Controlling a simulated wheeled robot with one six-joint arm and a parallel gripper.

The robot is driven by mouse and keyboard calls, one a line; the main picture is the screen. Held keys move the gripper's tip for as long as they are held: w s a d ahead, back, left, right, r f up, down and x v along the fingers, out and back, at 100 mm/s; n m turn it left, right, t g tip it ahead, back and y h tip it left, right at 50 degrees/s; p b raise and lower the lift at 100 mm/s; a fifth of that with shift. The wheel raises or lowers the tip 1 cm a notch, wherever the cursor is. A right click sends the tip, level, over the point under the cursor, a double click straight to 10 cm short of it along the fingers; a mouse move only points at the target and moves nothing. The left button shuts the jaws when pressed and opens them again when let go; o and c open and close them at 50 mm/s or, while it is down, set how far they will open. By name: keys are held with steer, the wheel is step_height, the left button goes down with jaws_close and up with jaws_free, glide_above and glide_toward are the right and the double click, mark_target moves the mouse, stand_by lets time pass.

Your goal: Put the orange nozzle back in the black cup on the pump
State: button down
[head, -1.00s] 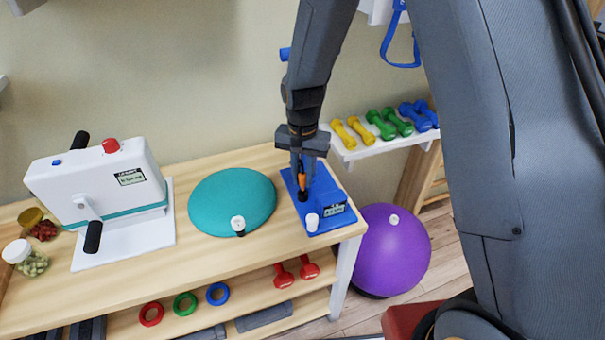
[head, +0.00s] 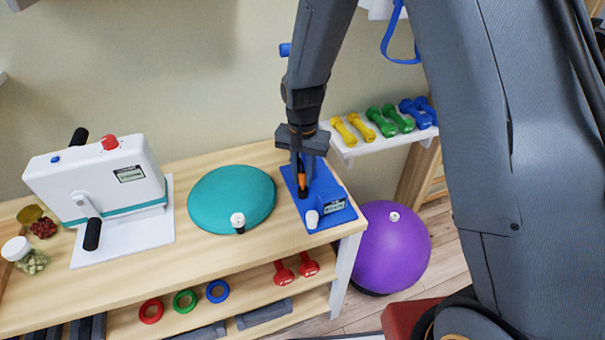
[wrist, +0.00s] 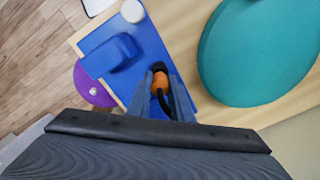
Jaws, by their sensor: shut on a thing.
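The orange nozzle (head: 301,180) is between the fingers of my gripper (head: 302,176), which is shut on it, over the blue pump (head: 328,203). The nozzle also shows in the wrist view (wrist: 160,82), between the two fingertips of my gripper (wrist: 162,83). The black cup (head: 303,193) is on the pump, directly under the nozzle, and its dark rim (wrist: 158,67) shows just past it in the wrist view. The nozzle's lower end is at the cup, but I cannot tell how deep it sits. A black hose (wrist: 163,103) runs from the nozzle between the fingers.
A teal cushion (head: 228,196) with a white valve lies left of the pump. A white pedal machine (head: 100,180) stands farther left. A white knob (head: 312,219) is on the pump's front. A purple ball (head: 388,245) stands right of the wooden bench (head: 200,255).

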steer(key=shift+f+b, duration=0.35)
steer(key=shift+f, duration=0.65)
stand_by(0.7)
steer(key=c, duration=1.5)
jaws_free()
steer(key=shift+r, duration=0.15)
steer(key=shift+r+p, duration=2.5)
steer(key=shift+r, duration=0.9)
steer(key=s+d+r+n+b, duration=0.1)
steer(key=s+d+b, duration=0.1)
steer(key=s+d, duration=0.3)
steer(key=s+d+r+n+t+b, duration=0.1)
steer(key=s+d+r+b, duration=0.1)
steer(key=s+d, duration=0.3)
steer(key=s+d+r+n+b, duration=0.1)
steer(key=s+d+n+b, duration=0.1)
steer(key=s+d, duration=0.3)
steer(key=shift+s+r+b, duration=0.1)
steer(key=shift+r+b, duration=0.05)
steer(key=shift+b, duration=0.65)
